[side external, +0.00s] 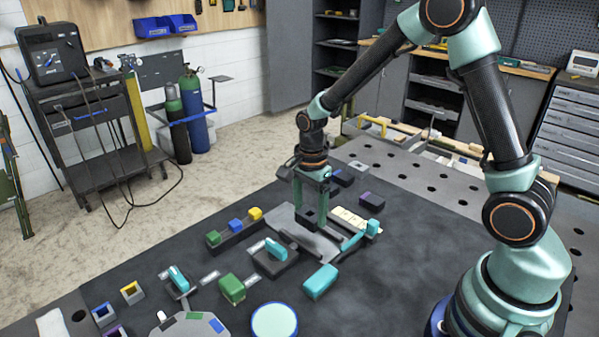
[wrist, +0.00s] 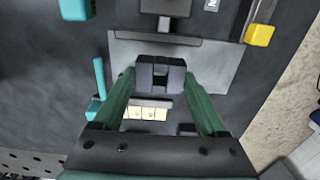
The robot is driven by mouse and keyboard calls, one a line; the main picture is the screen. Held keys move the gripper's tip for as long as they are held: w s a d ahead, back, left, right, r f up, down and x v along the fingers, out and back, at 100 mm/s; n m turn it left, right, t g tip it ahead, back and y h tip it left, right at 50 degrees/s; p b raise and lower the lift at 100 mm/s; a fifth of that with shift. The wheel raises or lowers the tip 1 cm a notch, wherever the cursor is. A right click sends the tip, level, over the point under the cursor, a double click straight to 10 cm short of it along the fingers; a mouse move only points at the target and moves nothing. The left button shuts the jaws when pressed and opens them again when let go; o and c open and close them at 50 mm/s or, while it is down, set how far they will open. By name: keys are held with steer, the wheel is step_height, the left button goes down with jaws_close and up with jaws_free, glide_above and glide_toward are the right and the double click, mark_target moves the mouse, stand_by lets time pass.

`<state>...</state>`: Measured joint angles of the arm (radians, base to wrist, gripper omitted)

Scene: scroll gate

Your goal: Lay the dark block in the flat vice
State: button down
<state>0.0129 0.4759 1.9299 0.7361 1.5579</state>
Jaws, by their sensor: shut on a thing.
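My gripper (side external: 310,200) points down over a flat grey plate (side external: 287,222) and is shut on the dark block (side external: 308,216). In the wrist view the dark block (wrist: 160,74) sits between the two green fingertips (wrist: 160,82), over the same grey plate (wrist: 215,75). Whether the block touches the plate I cannot tell. A dark bar (wrist: 165,40) lies across the plate's upper edge in the wrist view, joined to a dark body (wrist: 165,6). I cannot tell for sure which of these parts is the flat vice.
Cream tiles (side external: 350,217) and a cyan handle (side external: 352,242) stand beside the plate. A rack with green, blue and yellow blocks (side external: 236,226) lies left. A cyan block (side external: 320,282) and green block (side external: 232,288) stand in front. Dark tabletop (side external: 400,262) is clear at right.

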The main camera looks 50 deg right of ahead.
mark_target(309, 237)
steer(key=shift+f, duration=1.95)
steer(key=shift+f, duration=0.15)
jaws_free()
step_height(309, 237, up, 12)
steer(key=s+r+n+t, duration=0.5)
steer(key=s+r+n, duration=0.6)
steer(key=n, duration=0.7)
steer(key=shift+s+a+t, duration=0.25)
steer(key=shift+t, duration=0.05)
